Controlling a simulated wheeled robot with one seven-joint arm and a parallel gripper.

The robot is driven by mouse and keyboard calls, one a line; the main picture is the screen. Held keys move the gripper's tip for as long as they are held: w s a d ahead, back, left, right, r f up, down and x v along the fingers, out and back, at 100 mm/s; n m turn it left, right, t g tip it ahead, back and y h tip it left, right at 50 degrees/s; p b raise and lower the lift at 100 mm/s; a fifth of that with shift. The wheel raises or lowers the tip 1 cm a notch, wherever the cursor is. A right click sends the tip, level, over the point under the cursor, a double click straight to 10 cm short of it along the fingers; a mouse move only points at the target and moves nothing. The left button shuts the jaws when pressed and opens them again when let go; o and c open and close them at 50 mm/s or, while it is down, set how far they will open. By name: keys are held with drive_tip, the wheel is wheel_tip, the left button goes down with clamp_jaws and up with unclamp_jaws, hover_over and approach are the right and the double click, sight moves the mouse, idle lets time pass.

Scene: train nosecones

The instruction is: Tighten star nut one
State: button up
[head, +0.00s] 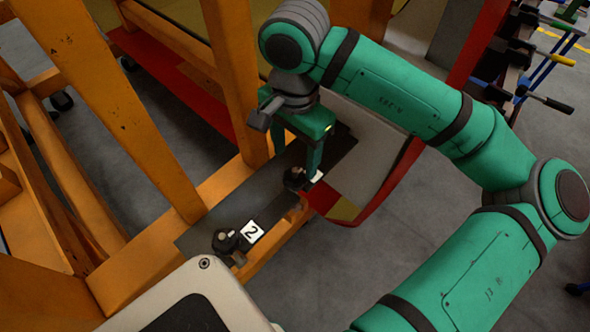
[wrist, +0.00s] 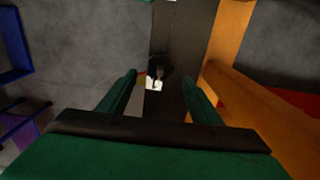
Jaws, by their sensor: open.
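A dark star nut (head: 294,178) sits on the dark metal plate (head: 200,238), beside a white label (head: 317,176) that my gripper partly hides; I cannot read its number. My gripper (head: 308,160) is open and points down just above this nut. In the wrist view, the nut (wrist: 158,71) lies between the two fingers of my gripper (wrist: 160,75), with the white label (wrist: 152,84) just below it. I cannot tell whether the fingers touch the nut. A second dark star nut (head: 226,242) sits nearer on the plate, beside a label marked 2 (head: 252,232).
Orange frame beams (head: 140,110) stand close to the left of the plate, and an orange upright (head: 235,75) rises right behind my gripper. A red-edged panel (head: 375,170) lies to the right. A rack with tools (head: 525,60) stands at the upper right. Grey floor is open at the lower middle.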

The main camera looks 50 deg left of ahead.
sight(295, 168)
wheel_tip(295, 168, down, 7)
drive_tip(key=shift+r, duration=0.2)
drive_tip(key=c, duration=1)
